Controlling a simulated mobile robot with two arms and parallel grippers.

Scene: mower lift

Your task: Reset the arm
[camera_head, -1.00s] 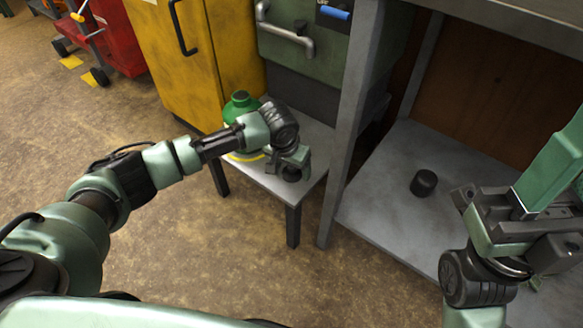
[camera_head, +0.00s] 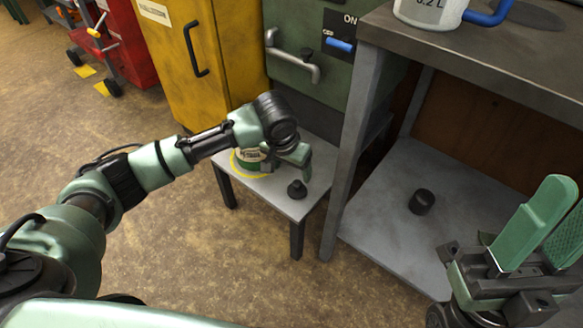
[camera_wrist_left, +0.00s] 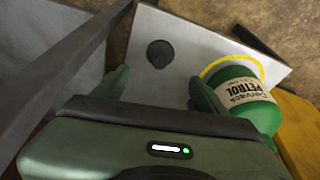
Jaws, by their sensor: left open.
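My left gripper (camera_head: 297,162) is open and empty above the small grey table (camera_head: 279,199). A small black cap (camera_head: 297,189) stands on that table, just below and apart from the gripper. In the left wrist view the cap (camera_wrist_left: 160,52) lies beyond the two spread fingers (camera_wrist_left: 160,88). The green petrol bottle (camera_head: 250,160) stands in a yellow ring, partly hidden behind my left wrist; its label shows in the left wrist view (camera_wrist_left: 245,98). My right gripper (camera_head: 548,230) is at the lower right, fingers upward and apart, with nothing between them.
A workbench (camera_head: 480,55) stands at the right, with a white jug (camera_head: 430,10) on top and a black cylindrical piece (camera_head: 421,201) on its lower shelf. A yellow cabinet (camera_head: 190,60) and a green machine (camera_head: 320,75) stand behind the table. The floor in front is clear.

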